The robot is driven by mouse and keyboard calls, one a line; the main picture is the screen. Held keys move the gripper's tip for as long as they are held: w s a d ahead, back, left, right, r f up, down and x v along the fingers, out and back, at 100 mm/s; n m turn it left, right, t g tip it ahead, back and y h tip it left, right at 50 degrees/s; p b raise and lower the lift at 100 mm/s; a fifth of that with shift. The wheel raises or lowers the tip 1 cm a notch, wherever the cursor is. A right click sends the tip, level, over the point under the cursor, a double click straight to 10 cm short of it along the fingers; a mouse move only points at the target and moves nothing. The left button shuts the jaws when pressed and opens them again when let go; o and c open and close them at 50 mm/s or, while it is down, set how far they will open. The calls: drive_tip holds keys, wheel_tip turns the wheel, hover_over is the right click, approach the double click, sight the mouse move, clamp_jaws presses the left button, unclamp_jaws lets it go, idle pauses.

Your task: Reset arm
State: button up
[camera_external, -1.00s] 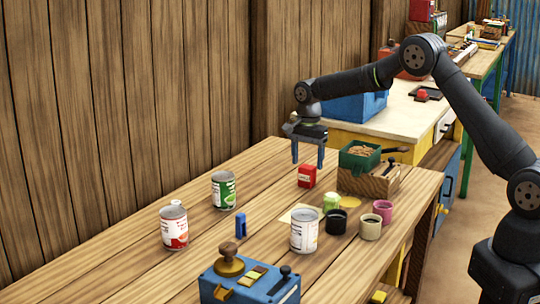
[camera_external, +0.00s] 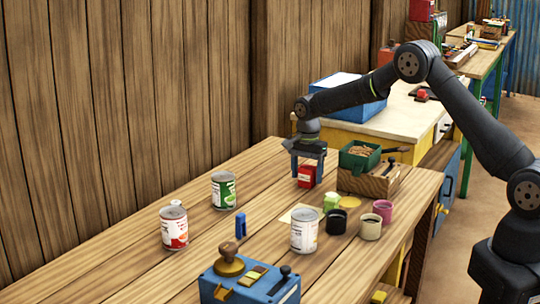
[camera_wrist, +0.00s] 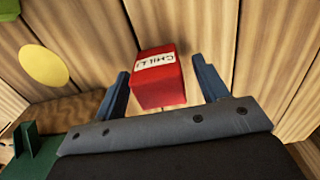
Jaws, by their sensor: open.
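My gripper (camera_external: 308,168) is open and points down over the far part of the wooden table. Its two blue fingers stand on either side of a small red box (camera_external: 306,177). In the wrist view the box (camera_wrist: 158,80) carries a white label reading "CHILLI" and lies between the open fingers (camera_wrist: 160,86). A gap shows on both sides of the box there, and I see no finger pressing on it. In the external view the fingers partly hide the box.
A wooden crate (camera_external: 369,186) with a green tray (camera_external: 357,161) stands just right of my gripper. The table's left middle is mostly clear.

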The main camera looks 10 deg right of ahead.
wheel_tip(320, 180, up, 9)
drive_tip(key=shift+r, duration=0.1)
drive_tip(key=s+n, duration=0.1)
drive_tip(key=s, duration=0.7)
hover_over(281, 206)
drive_tip(key=f, duration=0.6)
drive_tip(key=shift+d+f, duration=0.1)
drive_tip(key=shift+d, duration=0.15)
drive_tip(key=f, duration=0.4)
drive_tip(key=shift+s+a+f, duration=0.1)
drive_tip(key=shift+a+f, duration=0.15)
drive_tip(key=shift+f, duration=0.05)
wheel_tip(281, 206, up, 3)
drive_tip(key=shift+w+r, duration=0.2)
drive_tip(key=shift+r, duration=0.4)
drive_tip(key=shift+o, duration=0.4)
